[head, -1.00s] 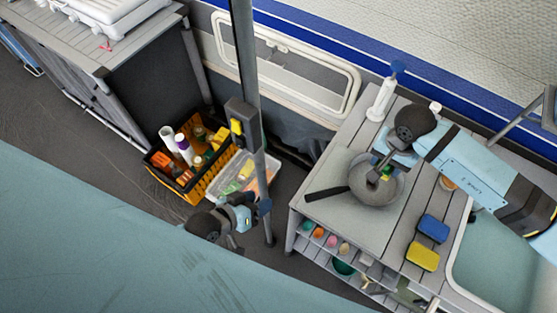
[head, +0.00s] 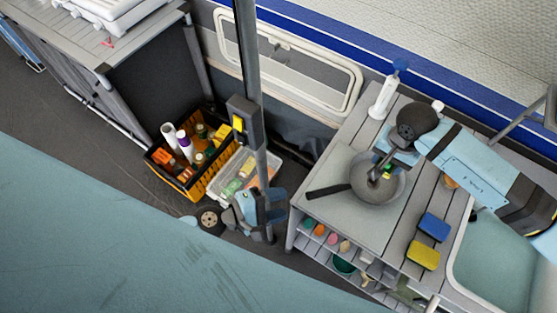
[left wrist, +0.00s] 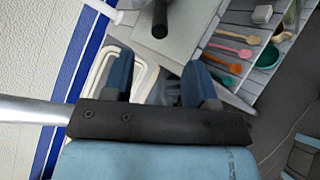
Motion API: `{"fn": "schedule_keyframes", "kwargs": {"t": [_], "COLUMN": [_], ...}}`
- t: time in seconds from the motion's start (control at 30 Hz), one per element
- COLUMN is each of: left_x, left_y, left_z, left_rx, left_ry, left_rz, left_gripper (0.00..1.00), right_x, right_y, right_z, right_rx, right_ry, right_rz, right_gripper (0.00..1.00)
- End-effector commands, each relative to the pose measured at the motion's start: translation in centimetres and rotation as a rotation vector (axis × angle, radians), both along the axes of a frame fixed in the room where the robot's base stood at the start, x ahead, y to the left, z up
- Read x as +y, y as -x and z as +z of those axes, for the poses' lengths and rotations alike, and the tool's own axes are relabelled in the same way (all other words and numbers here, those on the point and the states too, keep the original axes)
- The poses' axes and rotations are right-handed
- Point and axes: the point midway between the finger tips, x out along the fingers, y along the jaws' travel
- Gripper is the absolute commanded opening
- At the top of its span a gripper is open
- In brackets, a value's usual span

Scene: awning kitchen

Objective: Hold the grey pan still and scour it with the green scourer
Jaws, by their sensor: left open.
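The grey pan (head: 402,190) sits on the grey worktop, its dark handle (head: 327,190) pointing left over the board. My right gripper (head: 374,177) reaches down into the pan from the right. The green scourer (head: 387,170) shows only as a small green patch at its tip; the rest is hidden, and it appears held there. My left gripper (head: 282,204) is open and empty, left of the worktop and apart from the handle. In the left wrist view its fingers (left wrist: 158,72) are spread, with the end of the handle (left wrist: 160,20) ahead between them.
A blue sponge (head: 434,227) and a yellow sponge (head: 423,256) lie right of the pan near the sink (head: 500,265). A white bottle (head: 382,100) stands behind. A post (head: 246,60), an orange crate (head: 205,186) and a clear box (head: 262,168) are left.

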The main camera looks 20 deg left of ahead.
Motion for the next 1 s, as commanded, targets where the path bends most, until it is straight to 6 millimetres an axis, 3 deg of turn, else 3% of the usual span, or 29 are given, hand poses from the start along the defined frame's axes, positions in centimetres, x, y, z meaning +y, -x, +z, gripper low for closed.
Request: {"fn": "schedule_keyframes", "kwargs": {"t": [0.5,1.0], "left_x": [-6.5,-7.5], "left_y": [-6.1,-7.0], "left_z": [-1.9,-2.3], "left_rx": [-0.003,-0.003], "left_ry": [0.000,-0.003], "left_rz": [0.001,-0.001], "left_gripper": [0.53,0.50], "right_x": [0.0,0.0], "right_y": [0.0,0.0], "right_z": [0.0,0.0], "right_rx": [0.000,0.000], "right_ry": [0.000,0.000], "right_rz": [0.000,0.000], "right_gripper": [0.29,0.29]}}
